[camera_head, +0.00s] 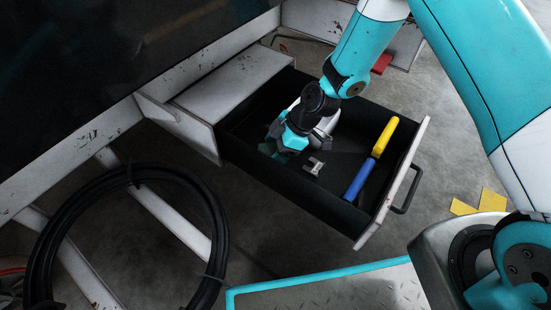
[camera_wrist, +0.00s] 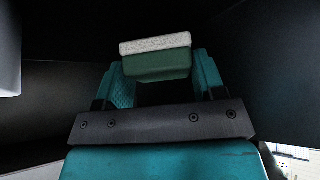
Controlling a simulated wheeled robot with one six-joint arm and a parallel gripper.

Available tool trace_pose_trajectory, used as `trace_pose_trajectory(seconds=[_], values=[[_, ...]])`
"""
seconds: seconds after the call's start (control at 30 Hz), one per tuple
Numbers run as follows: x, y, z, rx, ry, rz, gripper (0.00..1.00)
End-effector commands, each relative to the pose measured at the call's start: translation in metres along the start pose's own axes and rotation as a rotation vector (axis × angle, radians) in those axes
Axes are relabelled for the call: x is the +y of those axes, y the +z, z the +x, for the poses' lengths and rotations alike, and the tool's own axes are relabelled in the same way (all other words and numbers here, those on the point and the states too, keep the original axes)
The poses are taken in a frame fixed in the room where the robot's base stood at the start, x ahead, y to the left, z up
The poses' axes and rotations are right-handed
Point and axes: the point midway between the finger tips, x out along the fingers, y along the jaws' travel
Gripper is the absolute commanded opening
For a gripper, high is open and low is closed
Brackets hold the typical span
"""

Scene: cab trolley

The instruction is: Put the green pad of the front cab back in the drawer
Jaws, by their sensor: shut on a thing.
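The green pad (camera_wrist: 157,64), a block with a pale speckled layer on one side, is between the two teal fingers of my gripper (camera_wrist: 160,75) in the wrist view. My gripper is shut on it. In the head view my gripper (camera_head: 274,150) reaches down into the open black drawer (camera_head: 285,188), near its back left end. The pad is mostly hidden there by the gripper. Dark walls surround the pad in the wrist view. I cannot tell whether the pad touches the drawer floor.
A blue and yellow tool (camera_head: 371,160) and a small metal piece (camera_head: 313,166) lie in the drawer, right of my gripper. A white shape (camera_head: 327,124) shows beside the gripper. The drawer's handle (camera_head: 408,190) faces right. A coiled black hose (camera_head: 48,228) hangs at lower left.

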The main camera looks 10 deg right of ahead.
Motion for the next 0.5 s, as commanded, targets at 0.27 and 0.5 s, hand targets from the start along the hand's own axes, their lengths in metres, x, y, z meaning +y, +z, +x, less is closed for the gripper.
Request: trace_pose_trajectory(seconds=[0.27, 0.5], values=[[0.000, 0.017, 0.026, 0.000, 0.000, 0.000, 0.41], [0.000, 0.018, 0.028, 0.000, -0.001, 0.001, 0.41]])
